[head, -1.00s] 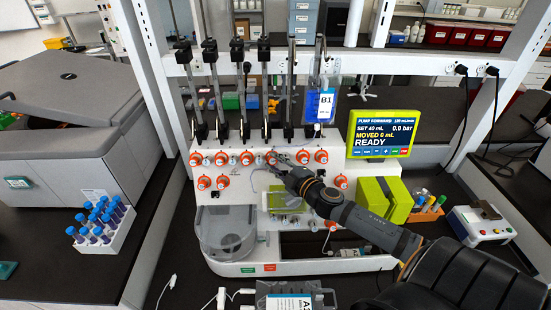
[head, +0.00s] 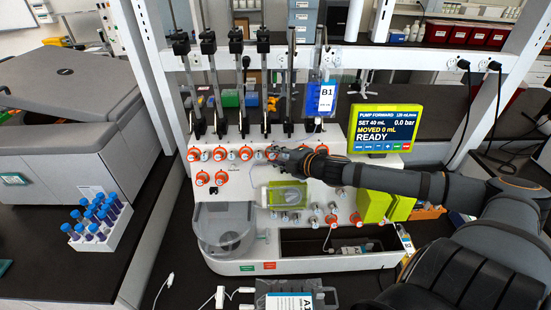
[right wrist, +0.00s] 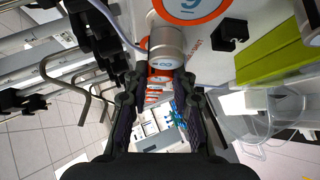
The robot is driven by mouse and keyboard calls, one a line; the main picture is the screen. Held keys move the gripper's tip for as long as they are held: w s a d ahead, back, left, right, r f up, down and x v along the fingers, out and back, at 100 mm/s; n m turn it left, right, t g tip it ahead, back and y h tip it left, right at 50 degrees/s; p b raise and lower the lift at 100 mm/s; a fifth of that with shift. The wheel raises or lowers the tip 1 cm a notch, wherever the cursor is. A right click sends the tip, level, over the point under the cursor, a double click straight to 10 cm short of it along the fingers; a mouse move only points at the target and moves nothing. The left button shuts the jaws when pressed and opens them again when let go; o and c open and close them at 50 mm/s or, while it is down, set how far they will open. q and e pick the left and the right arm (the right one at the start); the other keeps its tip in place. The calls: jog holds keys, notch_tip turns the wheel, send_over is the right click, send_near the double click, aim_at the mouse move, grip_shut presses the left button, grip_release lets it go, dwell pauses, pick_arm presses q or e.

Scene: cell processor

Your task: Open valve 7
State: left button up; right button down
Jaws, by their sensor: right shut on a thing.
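A row of valves with orange collars and silver knobs (head: 220,153) runs along the upper front of the white machine (head: 225,257). My right gripper (head: 273,154) reaches in from the right to the middle of this row. The valve numbers are too small to read in the head view. My left gripper is not in view.
A green-framed pump screen (head: 384,131) reads READY, 0.0 bar, above my forearm. Tall clamp stands (head: 238,95) and a hanging bag labelled B1 (head: 326,95) rise behind the valves. A clear round vessel (head: 224,232) sits lower left. A tube rack (head: 100,232) stands farther left.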

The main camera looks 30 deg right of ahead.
jog(key=c, duration=1.1)
grip_release()
